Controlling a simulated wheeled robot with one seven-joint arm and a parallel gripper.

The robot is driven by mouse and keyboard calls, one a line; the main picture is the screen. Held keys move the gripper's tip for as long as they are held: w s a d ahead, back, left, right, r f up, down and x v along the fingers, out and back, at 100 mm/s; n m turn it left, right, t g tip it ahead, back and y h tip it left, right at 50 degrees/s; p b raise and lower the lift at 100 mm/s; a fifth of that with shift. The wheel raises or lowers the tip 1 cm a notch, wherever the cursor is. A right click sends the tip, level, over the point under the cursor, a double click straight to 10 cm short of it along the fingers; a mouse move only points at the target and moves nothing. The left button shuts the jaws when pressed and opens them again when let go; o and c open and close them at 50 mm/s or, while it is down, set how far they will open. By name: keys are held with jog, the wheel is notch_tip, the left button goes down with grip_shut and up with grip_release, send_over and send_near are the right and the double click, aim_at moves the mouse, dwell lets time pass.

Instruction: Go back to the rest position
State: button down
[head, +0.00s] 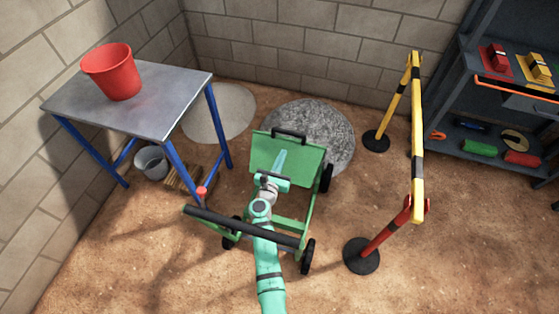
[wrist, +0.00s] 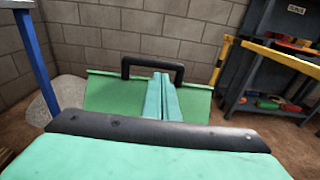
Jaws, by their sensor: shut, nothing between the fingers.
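My gripper (head: 281,158) is shut and empty. My arm hides part of the crusher's middle. A black padded bar (head: 240,226) crosses the crusher's near side, under my arm.
A metal table (head: 160,105) with a red bucket (head: 112,72) stands left. A grey bucket (head: 151,162) is below it. A gravel pile (head: 335,125) lies behind the crusher. A yellow-black barrier (head: 417,150) and shelves (head: 460,150) stand right. Open dirt floor lies front right.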

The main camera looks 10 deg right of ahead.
jog(key=s+a+f+m+g+y, duration=0.1)
jog(key=s+a+f+m+y, duration=0.2)
jog(key=s, duration=0.7)
jog(key=s+a+f+m, duration=0.1)
jog(key=s+a+m, duration=0.2)
jog(key=s+m, duration=0.5)
jog(key=s+a+f+m+g+y, duration=0.1)
jog(key=s+a+f+m+y, duration=0.15)
jog(key=s, duration=0.95)
jog(key=s+a+r+m+t+y, duration=0.1)
jog(key=s+r+m, duration=1.6)
jog(key=s+r, duration=0.4)
jog(key=shift+s+r+t+y, duration=0.3)
jog(key=shift+r+t+y, duration=0.1)
jog(key=shift+r, duration=0.1)
